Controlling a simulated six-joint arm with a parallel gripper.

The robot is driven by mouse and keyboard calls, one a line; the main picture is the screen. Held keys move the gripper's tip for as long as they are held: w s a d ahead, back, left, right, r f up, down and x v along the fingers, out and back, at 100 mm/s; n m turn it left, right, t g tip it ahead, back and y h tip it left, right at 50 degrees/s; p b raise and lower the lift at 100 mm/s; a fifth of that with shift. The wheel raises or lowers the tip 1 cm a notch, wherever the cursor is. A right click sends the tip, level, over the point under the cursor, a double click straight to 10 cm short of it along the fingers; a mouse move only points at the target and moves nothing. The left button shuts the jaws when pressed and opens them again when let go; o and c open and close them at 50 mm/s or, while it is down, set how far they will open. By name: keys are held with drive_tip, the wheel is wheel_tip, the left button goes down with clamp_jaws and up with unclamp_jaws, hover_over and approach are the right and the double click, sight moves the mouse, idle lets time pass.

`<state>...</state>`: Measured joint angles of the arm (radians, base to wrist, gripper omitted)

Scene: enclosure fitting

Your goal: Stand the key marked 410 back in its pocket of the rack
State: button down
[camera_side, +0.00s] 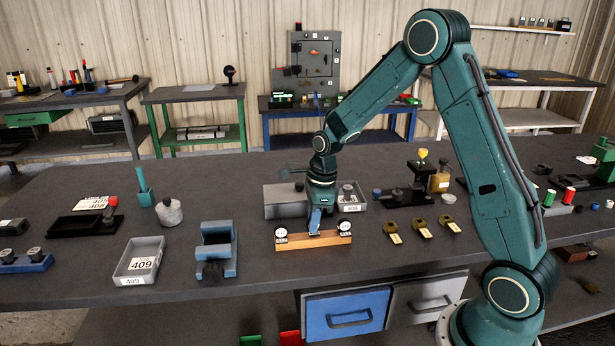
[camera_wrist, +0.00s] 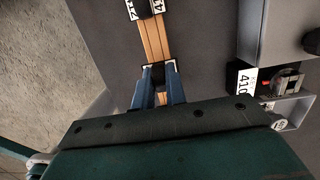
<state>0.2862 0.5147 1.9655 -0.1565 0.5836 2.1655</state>
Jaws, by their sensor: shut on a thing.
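A narrow wooden rack (camera_side: 300,243) lies on the bench in front of my arm. My gripper (camera_side: 314,226) points down over the middle of the rack, with its blue fingers close to its top. In the wrist view my gripper (camera_wrist: 158,74) is shut on a small dark key (camera_wrist: 157,67), mostly hidden between the fingers. I cannot read its mark or tell whether it is seated. Dark keys with round white faces stand at the rack's left end (camera_side: 281,234) and right end (camera_side: 344,227). One end key (camera_wrist: 143,8) shows at the top of the wrist view.
Behind the rack is a grey tray (camera_side: 352,207) with a white label; a 410 label (camera_wrist: 246,82) shows in the wrist view. A blue fixture (camera_side: 216,252) and a grey 409 tray (camera_side: 128,270) stand left. Several small brass-coloured parts (camera_side: 421,230) lie right. The bench before the rack is clear.

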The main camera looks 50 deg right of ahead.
drive_tip(key=shift+f, duration=0.6)
drive_tip(key=c, duration=1.4)
unclamp_jaws()
drive_tip(key=shift+o, duration=0.2)
wheel_tip(320, 180, up, 14)
drive_tip(key=s+d, duration=0.1)
drive_tip(key=shift+s+d+f, duration=0.15)
drive_tip(key=shift+s+d, duration=0.05)
